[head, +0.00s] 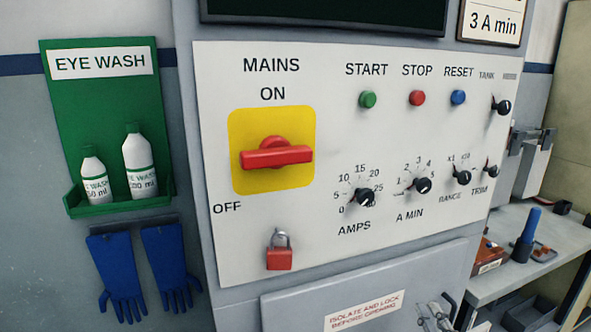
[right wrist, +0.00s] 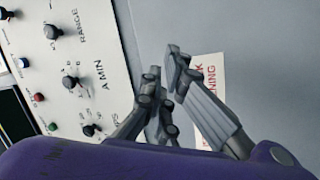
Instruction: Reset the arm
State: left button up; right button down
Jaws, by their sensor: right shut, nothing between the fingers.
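My right gripper (head: 436,316) shows only in part at the lower right edge of the head view, in front of the lower cabinet door. It also shows in the right wrist view (right wrist: 165,75), shut and empty, with its fingers over the grey door and beside the white control panel (right wrist: 82,45). It appears apart from the panel's knobs. The rest of the right arm is outside the head view. My left gripper is in neither view.
The panel (head: 340,240) carries a red mains switch (head: 276,157), a red padlock (head: 279,258), buttons and several knobs. A green eye wash shelf (head: 100,110) and blue gloves (head: 118,270) hang left. A bench (head: 500,285) with small items stands right.

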jog(key=s+a+f+m+g+h, duration=0.1)
jog(key=s+f+m+g, duration=0.25)
jog(key=s+f, duration=0.6)
jog(key=s+f+m+g+h, duration=0.25)
jog(key=s+f+m, duration=0.2)
jog(key=f, duration=0.95)
jog(key=s+a+f+m+g+y, duration=0.1)
jog(key=s+a+f+m+g, duration=0.1)
jog(key=s+f, duration=0.3)
jog(key=s+a+f+m+g+y+p, duration=0.1)
jog(key=s+a+f+m+g, duration=0.2)
jog(key=s+f, duration=0.3)
jog(key=s+a, duration=0.1)
jog(key=s, duration=0.3)
jog(key=shift+a+f, duration=0.15)
jog(key=shift+a, duration=0.2)
